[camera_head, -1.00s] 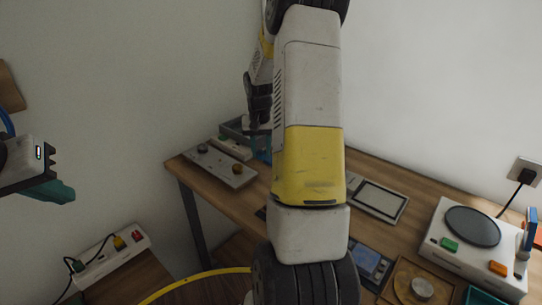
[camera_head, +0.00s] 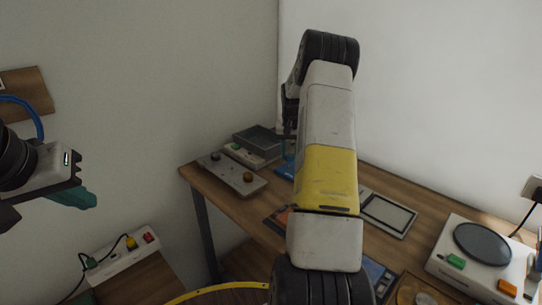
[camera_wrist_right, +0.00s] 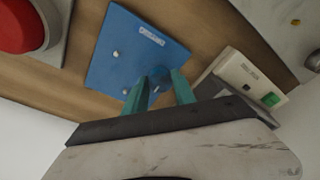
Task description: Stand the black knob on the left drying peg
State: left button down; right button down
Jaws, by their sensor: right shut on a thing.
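My right gripper (camera_wrist_right: 161,86) has teal fingers close together over a blue board in the right wrist view. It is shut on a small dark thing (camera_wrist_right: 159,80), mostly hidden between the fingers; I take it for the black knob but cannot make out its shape. The blue board (camera_wrist_right: 135,38) has a white label and two small silver pegs, an upper one (camera_wrist_right: 115,53) and a lower one (camera_wrist_right: 125,91), beside the fingers. In the head view my right arm hides the right fingertips and most of the board (camera_head: 287,158). My left gripper (camera_head: 82,198) is at the left edge, away from the table.
A grey panel (camera_head: 222,174) with knobs lies on the wooden table's left end. Behind it are a white box with a green button (camera_wrist_right: 268,99) and a dark tray (camera_head: 258,136). A red button (camera_wrist_right: 20,25) is near the board. A tablet (camera_head: 390,213) lies right of my arm.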

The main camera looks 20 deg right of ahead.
aim_at(290, 155)
jog(key=shift+w+d+f, duration=0.1)
jog(key=shift+w+d, duration=0.1)
jog(key=shift+f, duration=1.7)
jog(key=shift+f, duration=0.15)
jog(key=c, duration=1)
grip_release()
jog(key=shift+c, duration=0.2)
